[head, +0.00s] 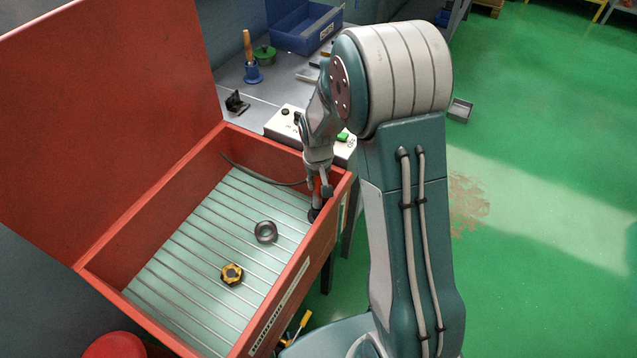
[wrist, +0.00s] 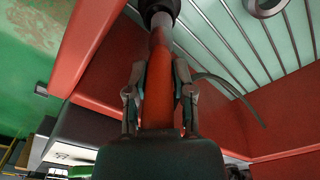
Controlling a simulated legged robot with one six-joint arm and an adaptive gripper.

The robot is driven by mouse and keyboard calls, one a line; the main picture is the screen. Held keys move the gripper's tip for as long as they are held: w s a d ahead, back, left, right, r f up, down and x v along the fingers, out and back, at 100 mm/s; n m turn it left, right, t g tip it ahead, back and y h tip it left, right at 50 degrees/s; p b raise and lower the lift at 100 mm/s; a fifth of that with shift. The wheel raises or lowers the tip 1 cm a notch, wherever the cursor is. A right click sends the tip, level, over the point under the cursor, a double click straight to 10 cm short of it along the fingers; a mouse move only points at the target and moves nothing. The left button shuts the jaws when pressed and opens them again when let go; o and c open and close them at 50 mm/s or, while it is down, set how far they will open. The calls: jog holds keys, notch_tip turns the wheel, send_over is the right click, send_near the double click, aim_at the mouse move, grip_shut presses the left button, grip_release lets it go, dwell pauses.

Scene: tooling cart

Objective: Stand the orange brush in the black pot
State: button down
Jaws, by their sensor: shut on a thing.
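My gripper (head: 319,178) points down inside the red bin, near its right wall. In the wrist view my gripper (wrist: 158,90) is shut on the orange brush (wrist: 157,95), one finger on each side of its handle. The handle runs lengthwise away from the palm to a grey collar and a wide black round end (wrist: 159,8). I cannot tell whether this end is bristles or the black pot around them. In the head view the brush (head: 317,185) is mostly hidden by the gripper, with a dark part (head: 313,213) beneath it.
The red bin (head: 293,290) has a ribbed pale floor. A dark grey ring-shaped thing (head: 265,232) and a yellow-and-black knob (head: 232,274) lie on it. A dark cable lies at the bin's back. A control box (head: 284,123) stands behind the bin. The left floor area is clear.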

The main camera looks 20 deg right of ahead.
jog(key=shift+s+f+g, duration=0.15)
jog(key=shift+s+f, duration=0.25)
jog(key=shift+f, duration=0.25)
jog(key=shift+s+f+g, duration=0.15)
jog(key=shift+s+f, duration=0.2)
jog(key=shift+f, duration=0.25)
jog(key=shift+c, duration=2)
grip_release()
jog(key=shift+w, duration=0.1)
jog(key=r, duration=0.4)
jog(key=w+r, duration=0.1)
jog(key=r, duration=0.8)
jog(key=shift+w, duration=0.35)
jog(key=shift+r+t, duration=0.4)
jog(key=shift+r, duration=0.3)
